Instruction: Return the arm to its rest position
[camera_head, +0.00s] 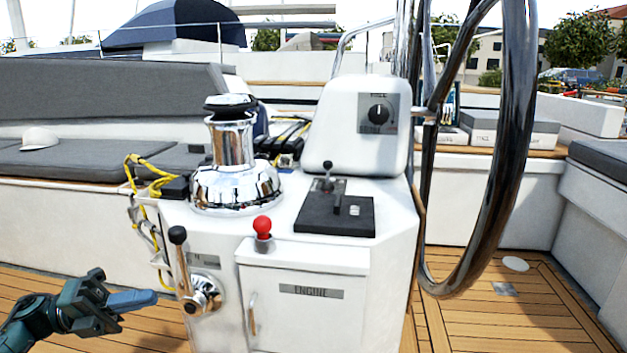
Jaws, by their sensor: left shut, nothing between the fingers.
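My left gripper (134,299) is at the lower left, in front of the white console and above the wooden deck. Its blue-grey fingers are shut and hold nothing. It points right, toward the chrome lever hub (205,295) with a black-knobbed handle on the console's left face, and appears apart from it. My right gripper is not in view.
The console carries a chrome winch (233,165), a red knob (262,226), a black control plate (335,214) and an ENGINE door (305,310). A yellow rope (150,165) hangs at its left. A large steering wheel (510,150) stands right. Deck (500,320) is clear.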

